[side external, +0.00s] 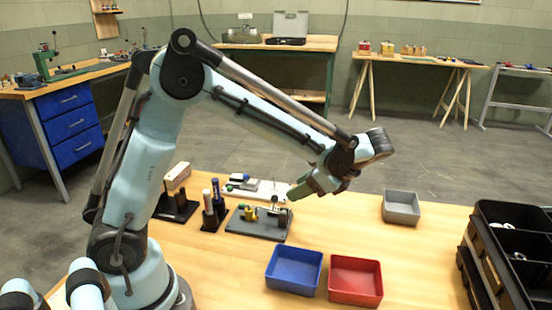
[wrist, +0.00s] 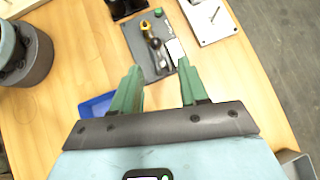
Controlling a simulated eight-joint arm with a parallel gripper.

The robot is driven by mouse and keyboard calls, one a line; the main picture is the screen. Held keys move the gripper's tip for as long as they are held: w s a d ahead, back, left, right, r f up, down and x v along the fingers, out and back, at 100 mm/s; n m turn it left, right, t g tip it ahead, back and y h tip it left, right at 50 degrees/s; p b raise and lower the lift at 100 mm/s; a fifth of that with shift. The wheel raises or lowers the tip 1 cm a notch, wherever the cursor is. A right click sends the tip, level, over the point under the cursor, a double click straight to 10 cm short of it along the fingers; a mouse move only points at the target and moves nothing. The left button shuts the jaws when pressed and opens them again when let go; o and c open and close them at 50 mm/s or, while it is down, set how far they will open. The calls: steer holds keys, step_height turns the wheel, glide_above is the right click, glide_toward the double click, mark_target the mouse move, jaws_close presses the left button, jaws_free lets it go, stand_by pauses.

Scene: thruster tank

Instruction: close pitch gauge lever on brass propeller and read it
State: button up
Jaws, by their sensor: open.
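A dark grey plate (side external: 258,225) carries a small fixture on the wooden table, to the left of my gripper (side external: 296,192) in the side view. A brass-yellow part (side external: 250,214), perhaps the propeller, sits on it. In the wrist view the plate (wrist: 138,37) lies ahead of my open, empty gripper (wrist: 158,68). The yellow part (wrist: 145,24), a green knob (wrist: 158,12) and a dark cylindrical piece (wrist: 154,43) show there, with a white patch (wrist: 176,52) by the right finger. The lever and any gauge reading are too small to tell.
A blue bin (side external: 294,270) and a red bin (side external: 356,280) stand at the front; a grey bin (side external: 401,207) stands right. A white board (side external: 262,191) and a dark holder with upright pens (side external: 212,212) are near the plate. A black crate (side external: 510,250) stands far right.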

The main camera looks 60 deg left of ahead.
steer(key=s+d+r+n+t+h, duration=0.2)
steer(key=s+d+n+t+h, duration=0.3)
steer(key=s+n+t+h, duration=0.45)
steer(key=m+g+y, duration=0.6)
steer(key=m, duration=0.3)
glide_toward(276, 197)
steer(key=shift+x, duration=5.4)
jaws_close()
